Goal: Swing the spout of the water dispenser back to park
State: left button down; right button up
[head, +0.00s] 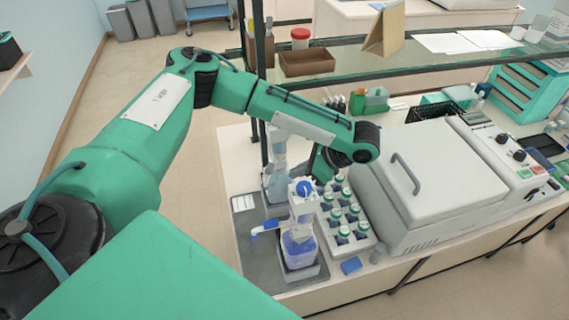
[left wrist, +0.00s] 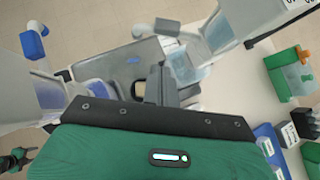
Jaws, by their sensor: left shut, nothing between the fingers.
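Two similar dispensers stand on a grey tray (head: 240,262). The front one (head: 300,255) holds blue-violet liquid and has a blue cap and a blue-tipped spout (head: 255,234) reaching left. The rear one (head: 278,185) holds paler liquid and is partly hidden by my left arm. I cannot tell which is the water dispenser. A small green and black shape, apparently my right gripper (left wrist: 15,160), shows at the lower left.
A rack of capped bottles (head: 346,220) stands close right of the front dispenser. A large lidded machine (head: 430,180) is beyond it. A glass shelf (head: 400,62) runs above the bench. A small blue block (head: 351,265) lies near the front edge.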

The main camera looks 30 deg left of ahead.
aim_at(270, 171)
pick_arm(q)
jog(key=shift+s+a+p, duration=0.35)
jog(key=shift+a, duration=0.6)
jog(key=shift+s+a+p, duration=0.3)
jog(key=shift+a+p, duration=0.05)
jog(key=shift+a, duration=0.55)
pick_arm(e)
jog(key=shift+s+a+r, duration=0.25)
jog(key=shift+a+r, duration=0.7)
jog(key=shift+a, duration=0.3)
